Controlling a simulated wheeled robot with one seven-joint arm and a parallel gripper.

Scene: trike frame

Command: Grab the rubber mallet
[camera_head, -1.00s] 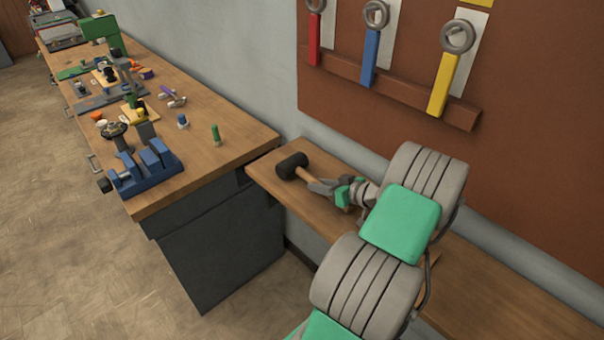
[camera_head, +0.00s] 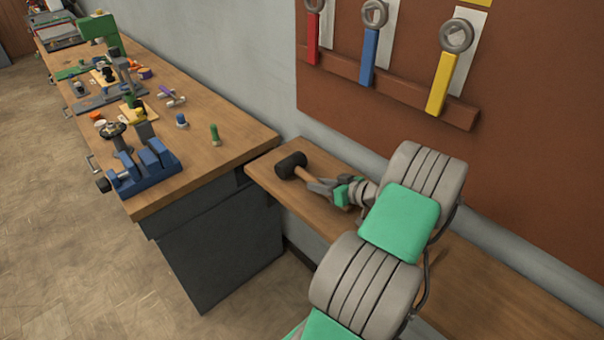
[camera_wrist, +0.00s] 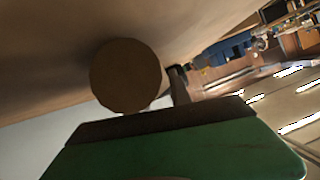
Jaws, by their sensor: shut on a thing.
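The rubber mallet (camera_head: 290,166) lies on the wooden shelf, with its black head toward the left and its light wooden handle (camera_head: 304,175) running toward my gripper. My gripper (camera_head: 320,186) is at the handle and shut on it, with the mallet still low at the shelf. The far part of the handle is hidden behind my gripper and arm. In the wrist view a round brown end (camera_wrist: 125,75), apparently the handle's, shows close up beyond my gripper's green part. The mallet's head cannot be made out there.
The narrow wooden shelf (camera_head: 480,285) runs along the wall under a brown board with red, blue and yellow hanging tools (camera_head: 440,85). A workbench (camera_head: 230,150) on the left carries a blue vise (camera_head: 150,168) and several small tools. Floor is clear at lower left.

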